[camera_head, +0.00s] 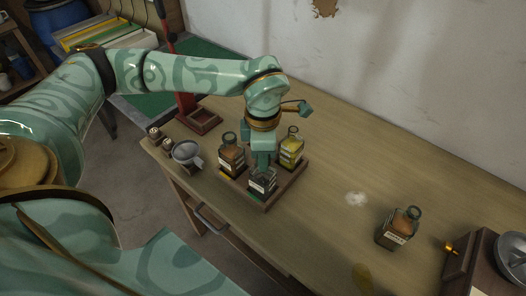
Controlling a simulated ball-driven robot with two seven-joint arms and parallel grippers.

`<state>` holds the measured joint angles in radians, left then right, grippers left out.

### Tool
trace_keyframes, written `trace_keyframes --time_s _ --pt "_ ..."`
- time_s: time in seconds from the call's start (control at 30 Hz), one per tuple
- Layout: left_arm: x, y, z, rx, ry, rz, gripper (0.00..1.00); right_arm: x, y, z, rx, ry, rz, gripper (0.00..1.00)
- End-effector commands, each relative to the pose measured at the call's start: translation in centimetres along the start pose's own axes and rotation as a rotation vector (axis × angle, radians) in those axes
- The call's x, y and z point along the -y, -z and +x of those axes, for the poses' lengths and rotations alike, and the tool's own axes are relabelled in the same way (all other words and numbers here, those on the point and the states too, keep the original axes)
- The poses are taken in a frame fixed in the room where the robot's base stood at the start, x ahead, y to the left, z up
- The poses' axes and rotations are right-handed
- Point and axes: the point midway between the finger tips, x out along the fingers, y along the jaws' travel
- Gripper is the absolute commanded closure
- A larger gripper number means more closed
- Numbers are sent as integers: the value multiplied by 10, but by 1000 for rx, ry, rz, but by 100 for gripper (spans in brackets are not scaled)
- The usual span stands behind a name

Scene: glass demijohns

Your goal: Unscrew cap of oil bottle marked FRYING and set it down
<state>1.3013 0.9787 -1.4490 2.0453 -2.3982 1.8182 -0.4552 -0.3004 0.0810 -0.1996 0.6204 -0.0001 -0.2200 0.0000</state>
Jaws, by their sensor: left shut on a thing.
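A dark glass bottle with a pale label (262,183) stands at the front of a wooden tray (287,187). My left gripper (262,165) points down over this bottle and is shut at its top. The cap is hidden by the fingers, so I cannot tell whether it has turned. An amber bottle (231,157) stands to the left in the tray and a yellow bottle (291,148) stands behind to the right. The label lettering is too small to read, so I cannot tell which one says FRYING. My right gripper is not in view.
Another amber bottle (398,228) stands on the wooden table (330,140) at the right, near a brown box (470,262). A metal cup (187,153) is left of the tray.

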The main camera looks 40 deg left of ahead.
Motion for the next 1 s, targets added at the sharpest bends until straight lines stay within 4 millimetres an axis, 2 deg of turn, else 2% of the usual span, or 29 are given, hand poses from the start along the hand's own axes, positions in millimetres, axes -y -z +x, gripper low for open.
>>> trace_keyframes --time_s 1.0 --pt "0 0 -16 -1 0 6 100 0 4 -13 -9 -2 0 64"
